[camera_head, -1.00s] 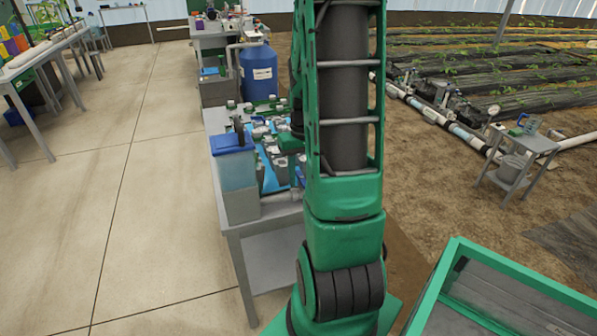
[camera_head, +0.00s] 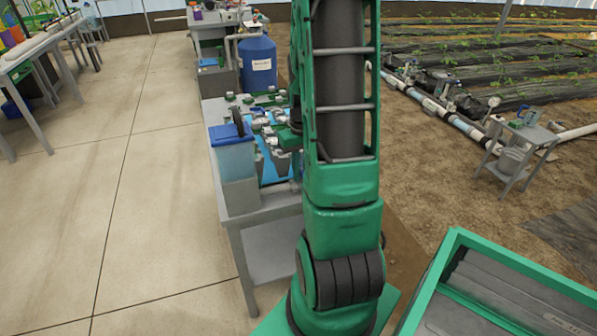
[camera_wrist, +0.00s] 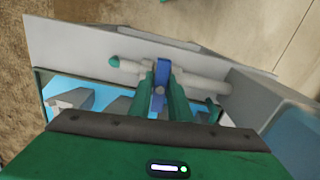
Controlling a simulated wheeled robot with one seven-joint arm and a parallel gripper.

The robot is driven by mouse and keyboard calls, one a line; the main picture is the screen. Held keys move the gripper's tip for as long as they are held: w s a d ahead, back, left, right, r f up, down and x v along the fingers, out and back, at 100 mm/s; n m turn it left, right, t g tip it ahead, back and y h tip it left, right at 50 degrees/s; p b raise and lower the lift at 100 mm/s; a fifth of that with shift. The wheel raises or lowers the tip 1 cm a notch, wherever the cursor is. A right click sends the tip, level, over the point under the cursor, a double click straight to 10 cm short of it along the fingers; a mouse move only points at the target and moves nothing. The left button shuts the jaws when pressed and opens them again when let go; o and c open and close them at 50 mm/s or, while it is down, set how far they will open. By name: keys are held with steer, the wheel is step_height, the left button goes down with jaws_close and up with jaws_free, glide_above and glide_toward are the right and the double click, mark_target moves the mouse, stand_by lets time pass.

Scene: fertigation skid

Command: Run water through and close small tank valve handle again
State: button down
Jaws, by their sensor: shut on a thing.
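The small tank (camera_head: 236,160) is a pale blue translucent box with a blue lid at the near left corner of the skid bench. Its edge shows at the right of the wrist view (camera_wrist: 298,140). A light grey pipe (camera_wrist: 203,84) runs left from beside the tank. The blue valve handle (camera_wrist: 163,73) stands on this pipe, roughly crosswise to it in the picture. My gripper (camera_wrist: 163,92) is shut on the handle, with one green finger on each side. The fingers partly hide the valve body. In the head view my arm hides the gripper's grip. No running water is visible.
A grey bench (camera_head: 240,218) carries a blue tray (camera_head: 268,172) with several grey fittings close to my gripper. A blue drum (camera_head: 257,62) stands behind. A green-rimmed bin (camera_head: 470,262) is at the lower right. The floor (camera_head: 150,230) to the left is clear.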

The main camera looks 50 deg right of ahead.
steer(key=n, duration=0.8)
steer(key=shift+n, duration=0.3)
steer(key=n, duration=0.4)
steer(key=shift+n, duration=0.3)
steer(key=n, duration=0.5)
steer(key=c, duration=1.6)
jaws_free()
steer(key=shift+r, duration=5)
